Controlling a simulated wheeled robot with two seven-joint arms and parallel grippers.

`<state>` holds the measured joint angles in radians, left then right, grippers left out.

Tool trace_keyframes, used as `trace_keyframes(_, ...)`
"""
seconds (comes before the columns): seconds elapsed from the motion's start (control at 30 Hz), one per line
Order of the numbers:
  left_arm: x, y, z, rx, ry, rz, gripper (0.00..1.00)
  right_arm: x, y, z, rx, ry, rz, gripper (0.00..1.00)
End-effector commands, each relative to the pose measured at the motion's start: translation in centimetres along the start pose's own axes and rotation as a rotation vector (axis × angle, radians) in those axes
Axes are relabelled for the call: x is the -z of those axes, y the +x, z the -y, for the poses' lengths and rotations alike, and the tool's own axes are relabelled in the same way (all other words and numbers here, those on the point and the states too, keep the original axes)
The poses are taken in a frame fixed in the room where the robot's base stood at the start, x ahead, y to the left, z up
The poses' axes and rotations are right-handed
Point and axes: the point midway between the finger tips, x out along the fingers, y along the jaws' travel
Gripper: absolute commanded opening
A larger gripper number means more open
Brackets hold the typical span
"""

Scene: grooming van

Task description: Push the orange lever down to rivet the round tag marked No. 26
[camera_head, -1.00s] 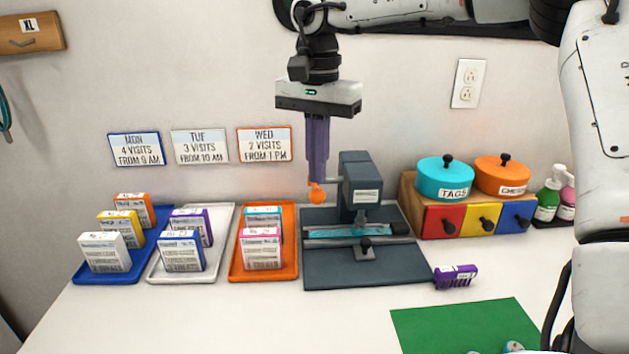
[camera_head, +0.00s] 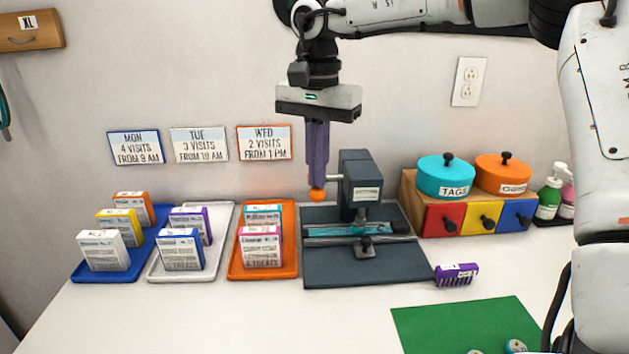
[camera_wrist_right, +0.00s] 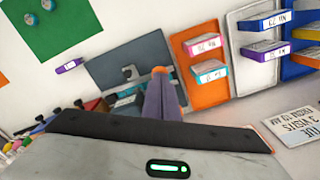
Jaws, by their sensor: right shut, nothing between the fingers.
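The dark grey rivet press (camera_head: 365,262) stands on the white table, with a teal strip (camera_head: 352,230) lying across it. Its lever ends in an orange knob (camera_head: 317,195) at the left of the press head. My right gripper (camera_head: 317,187) has purple fingers, shut and empty, pointing down with the tips at the top of the knob; contact cannot be told for sure. In the right wrist view the fingers (camera_wrist_right: 163,98) partly cover the orange knob (camera_wrist_right: 160,70). I cannot make out a No. 26 tag in the press. My left gripper is not in view.
Orange (camera_head: 290,268), white (camera_head: 170,272) and blue (camera_head: 88,275) trays with small boxes stand left of the press. A green mat (camera_head: 440,325) with round tags is in front. A drawer unit (camera_head: 408,200) stands behind right.

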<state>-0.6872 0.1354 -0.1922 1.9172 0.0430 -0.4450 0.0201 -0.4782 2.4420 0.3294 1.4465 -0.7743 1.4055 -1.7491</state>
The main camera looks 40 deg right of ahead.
Motion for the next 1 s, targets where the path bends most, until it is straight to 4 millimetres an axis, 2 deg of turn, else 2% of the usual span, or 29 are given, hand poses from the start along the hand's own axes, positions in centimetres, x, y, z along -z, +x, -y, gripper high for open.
trace_keyframes(0.67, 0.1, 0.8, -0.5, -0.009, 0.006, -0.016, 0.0, 0.0, 2.6, 0.0, -0.001, 0.0, 0.0, 0.0)
trace_keyframes(1.0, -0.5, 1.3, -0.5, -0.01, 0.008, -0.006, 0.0, 0.0, 3.8, 0.0, -0.001, 0.0, 0.0, 0.0)
